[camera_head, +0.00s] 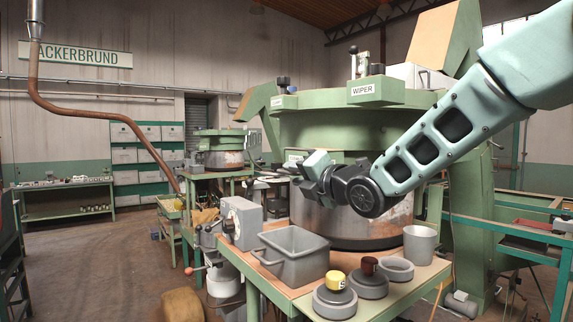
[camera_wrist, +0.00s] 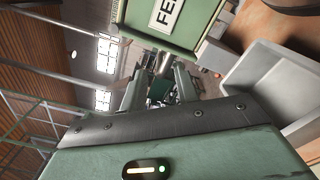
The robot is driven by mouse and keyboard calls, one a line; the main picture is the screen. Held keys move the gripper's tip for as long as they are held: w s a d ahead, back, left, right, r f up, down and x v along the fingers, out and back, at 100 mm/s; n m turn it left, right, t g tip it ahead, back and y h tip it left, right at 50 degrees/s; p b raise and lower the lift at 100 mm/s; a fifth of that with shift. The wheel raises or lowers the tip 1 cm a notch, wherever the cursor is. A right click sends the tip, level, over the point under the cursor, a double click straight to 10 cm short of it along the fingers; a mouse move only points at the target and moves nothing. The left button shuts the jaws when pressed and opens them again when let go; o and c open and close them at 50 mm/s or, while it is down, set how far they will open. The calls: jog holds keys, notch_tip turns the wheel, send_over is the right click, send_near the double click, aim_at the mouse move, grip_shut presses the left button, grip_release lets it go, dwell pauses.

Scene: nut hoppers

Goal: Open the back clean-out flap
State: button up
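The large green hopper machine (camera_head: 340,130) stands in the middle of the head view, with a steel drum (camera_head: 335,215) below its green body. No part that I can see is clearly marked as the back clean-out flap. My gripper (camera_head: 306,173) is in front of the machine's left side. Its two fingers look apart, with nothing between them. In the wrist view, my gripper (camera_wrist: 160,88) points toward a green panel (camera_wrist: 140,12) with a white label reading "FE", the rest cut off. My gripper partly hides a small white label on the machine in the head view.
A grey box (camera_head: 241,222) stands at the bench's left. A "WIPER" box (camera_head: 375,90) tops the machine. Floor at left is open.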

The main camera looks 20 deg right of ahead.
jog(key=shift+p+x, duration=0.8)
jog(key=shift+x, duration=1.35)
grip_shut()
